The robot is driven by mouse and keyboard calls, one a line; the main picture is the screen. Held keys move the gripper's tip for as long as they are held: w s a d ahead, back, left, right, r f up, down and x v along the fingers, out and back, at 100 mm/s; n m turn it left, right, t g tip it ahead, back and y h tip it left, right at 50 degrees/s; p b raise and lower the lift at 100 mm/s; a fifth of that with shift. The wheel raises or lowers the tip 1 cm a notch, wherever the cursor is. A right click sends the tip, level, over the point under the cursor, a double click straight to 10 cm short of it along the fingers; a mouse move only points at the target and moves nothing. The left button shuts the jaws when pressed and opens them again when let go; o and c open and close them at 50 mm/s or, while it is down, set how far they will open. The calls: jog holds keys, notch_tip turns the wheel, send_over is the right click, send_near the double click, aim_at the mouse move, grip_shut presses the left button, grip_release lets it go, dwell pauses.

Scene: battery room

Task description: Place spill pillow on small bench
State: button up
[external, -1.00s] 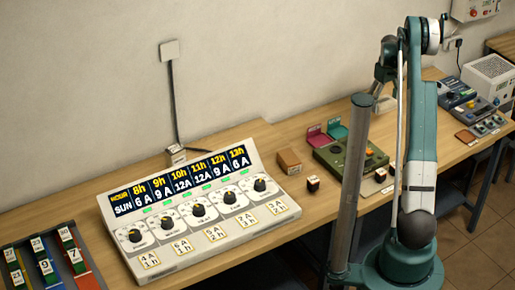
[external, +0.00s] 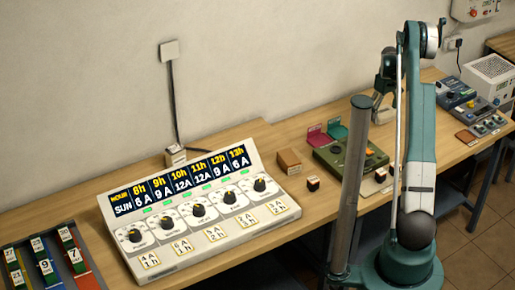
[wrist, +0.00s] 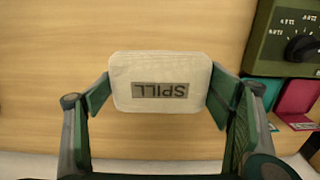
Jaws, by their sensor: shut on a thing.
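The spill pillow (wrist: 158,68) is a pale, rounded rectangular pad with an upside-down SPILL label in the wrist view. My gripper (wrist: 160,93) is shut on it, with a green finger against each short side. Wooden tabletop shows behind the pillow; its height above the wood is hard to tell.
A green control box (external: 345,157) with pink and green flaps stands near my gripper. It also shows in the wrist view (wrist: 285,40). A brown block (external: 289,162) and a large dial panel (external: 205,210) stand left. Several devices (external: 470,102) crowd the right end.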

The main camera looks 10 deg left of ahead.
aim_at(384, 110)
jog(key=shift+f, duration=0.35)
jog(key=shift+f, duration=1.85)
jog(key=shift+f+b, duration=0.2)
jog(key=shift+b, duration=0.15)
jog(key=o, duration=0.9)
jog(key=shift+o, duration=0.2)
jog(key=shift+r, duration=0.15)
notch_tip(384, 110, up, 12)
jog(key=shift+p, duration=0.7)
